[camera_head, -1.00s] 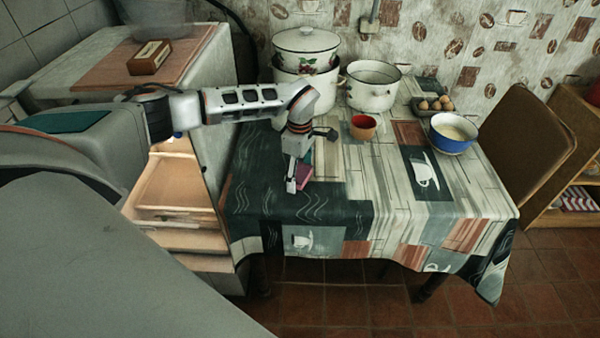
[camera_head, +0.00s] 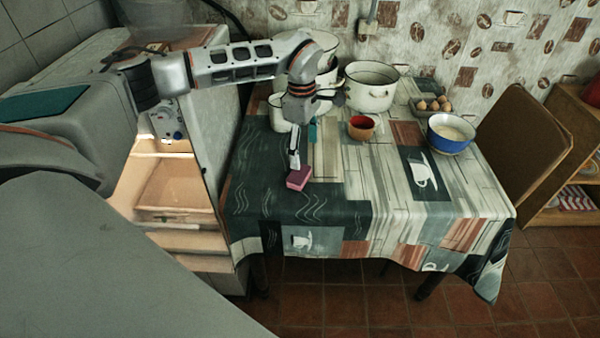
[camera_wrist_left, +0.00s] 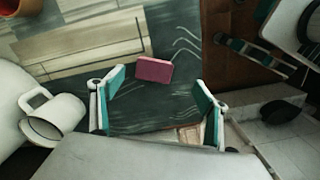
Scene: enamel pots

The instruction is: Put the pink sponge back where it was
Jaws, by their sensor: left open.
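The pink sponge (camera_head: 299,178) lies flat on the dark, wavy-patterned part of the tablecloth, near the table's left side. It also shows in the left wrist view (camera_wrist_left: 154,69), beyond and between the fingertips. My left gripper (camera_head: 303,146) is open and empty, behind and above the sponge. In the left wrist view its two teal-padded fingers (camera_wrist_left: 160,85) are spread wide, with the sponge apart from both. My right gripper is not in view.
A white mug (camera_wrist_left: 60,110) stands close beside the left gripper. White enamel pots, one of them an open pot (camera_head: 371,88), stand at the back. A red-brown cup (camera_head: 361,127), eggs (camera_head: 434,104) and a blue bowl (camera_head: 451,134) are to the right. The table front is clear.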

